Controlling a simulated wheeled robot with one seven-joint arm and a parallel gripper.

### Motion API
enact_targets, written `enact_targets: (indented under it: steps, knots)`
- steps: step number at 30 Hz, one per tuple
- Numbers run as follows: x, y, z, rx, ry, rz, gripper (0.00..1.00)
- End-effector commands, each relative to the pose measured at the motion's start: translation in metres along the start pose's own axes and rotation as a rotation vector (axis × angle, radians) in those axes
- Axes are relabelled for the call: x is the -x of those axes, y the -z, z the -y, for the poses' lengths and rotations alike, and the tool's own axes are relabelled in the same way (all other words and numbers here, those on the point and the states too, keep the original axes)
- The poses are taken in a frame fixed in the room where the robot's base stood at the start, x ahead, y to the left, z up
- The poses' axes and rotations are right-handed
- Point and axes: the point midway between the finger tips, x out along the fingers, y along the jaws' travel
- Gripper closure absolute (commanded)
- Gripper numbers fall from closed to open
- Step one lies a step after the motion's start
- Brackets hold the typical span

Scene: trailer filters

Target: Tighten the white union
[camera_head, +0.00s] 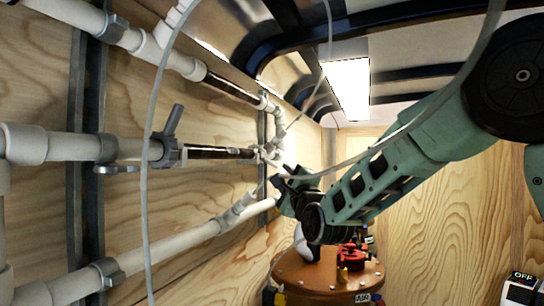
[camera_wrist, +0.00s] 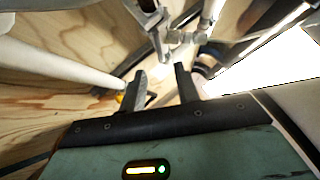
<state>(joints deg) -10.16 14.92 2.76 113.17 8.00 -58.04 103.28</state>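Several pale fittings join the pipes on the left wall, and I cannot tell for sure which one is the white union. A small white fitting (camera_head: 264,154) sits at the far end of the middle pipe, just above and left of my gripper (camera_head: 281,188). In the wrist view, pale fittings (camera_wrist: 176,38) show beyond the fingertips. My gripper (camera_wrist: 161,72) has its two dark fingers apart, with nothing between them. The fingers look apart from the fittings. In the head view my gripper's fingers are small and dark, and partly hide the pipes behind.
White and dark pipes (camera_head: 215,153) run along the plywood wall, with a grey valve handle (camera_head: 173,121) sticking out. A thin pale hose (camera_head: 147,200) hangs across the view. A brown tank (camera_head: 310,278) with red fittings (camera_head: 352,256) stands below my arm.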

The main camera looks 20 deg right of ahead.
Motion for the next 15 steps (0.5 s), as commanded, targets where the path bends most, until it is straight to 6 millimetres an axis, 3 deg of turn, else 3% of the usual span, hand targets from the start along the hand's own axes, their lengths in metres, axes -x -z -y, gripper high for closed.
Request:
enact_targets:
  steps: [9, 15]
  knots:
    - [-0.067, -0.002, 0.004, 0.002, -0.002, 0.001, 0.68]
    - [-0.092, -0.001, 0.002, 0.001, -0.003, 0.001, 0.68]
